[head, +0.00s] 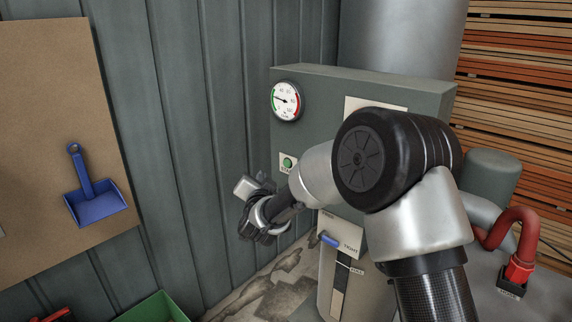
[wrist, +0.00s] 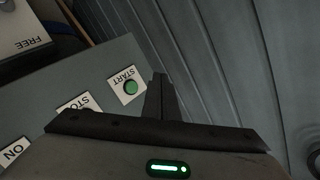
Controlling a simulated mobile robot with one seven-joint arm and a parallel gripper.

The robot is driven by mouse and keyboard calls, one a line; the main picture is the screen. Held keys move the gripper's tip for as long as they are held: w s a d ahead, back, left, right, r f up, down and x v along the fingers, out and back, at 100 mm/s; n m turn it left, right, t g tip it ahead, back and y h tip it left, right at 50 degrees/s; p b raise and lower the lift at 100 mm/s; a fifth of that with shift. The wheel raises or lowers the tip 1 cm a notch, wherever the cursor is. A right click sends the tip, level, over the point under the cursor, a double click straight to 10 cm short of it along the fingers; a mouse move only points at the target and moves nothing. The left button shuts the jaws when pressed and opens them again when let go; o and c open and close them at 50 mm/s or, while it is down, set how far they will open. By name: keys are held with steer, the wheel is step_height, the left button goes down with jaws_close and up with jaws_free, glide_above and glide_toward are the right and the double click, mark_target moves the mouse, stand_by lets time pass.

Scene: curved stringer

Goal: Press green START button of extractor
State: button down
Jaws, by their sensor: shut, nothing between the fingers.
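The extractor (head: 330,100) is a grey-green cabinet in front of the ribbed wall. Its green START button (head: 288,162) sits on a white label on the cabinet's front, below the round gauge. My gripper (head: 262,228) is left of and below the button in the head view; its fingertips are hard to make out there. In the wrist view the shut, empty fingers (wrist: 160,85) point toward the panel. The green START button (wrist: 130,87) shows just left of the fingertips, with no contact visible. The STOP label (wrist: 80,105) is partly hidden behind my gripper.
A gauge (head: 286,100) is on the cabinet. A blue-handled lever (head: 330,240) stands below my arm. A red hose (head: 515,235) is at right. A blue dustpan (head: 95,200) hangs on a board at left, above a green bin (head: 155,308). My forearm hides part of the cabinet.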

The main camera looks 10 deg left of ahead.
mark_target(287, 163)
steer(key=w+d, duration=0.3)
steer(key=w, duration=0.3)
steer(key=shift+d+b, duration=0.3)
steer(key=shift+d, duration=0.05)
steer(key=shift+w+d, duration=0.1)
steer(key=shift+w, duration=0.1)
stand_by(1.6)
steer(key=shift+w+d+b, duration=0.15)
steer(key=shift+w+b, duration=0.1)
steer(key=shift+b, duration=0.15)
steer(key=shift+w+d+b, duration=0.2)
steer(key=shift+w+b, duration=0.1)
steer(key=shift+w, duration=0.1)
stand_by(0.7)
steer(key=shift+s+a, duration=0.4)
steer(key=shift+s, duration=0.35)
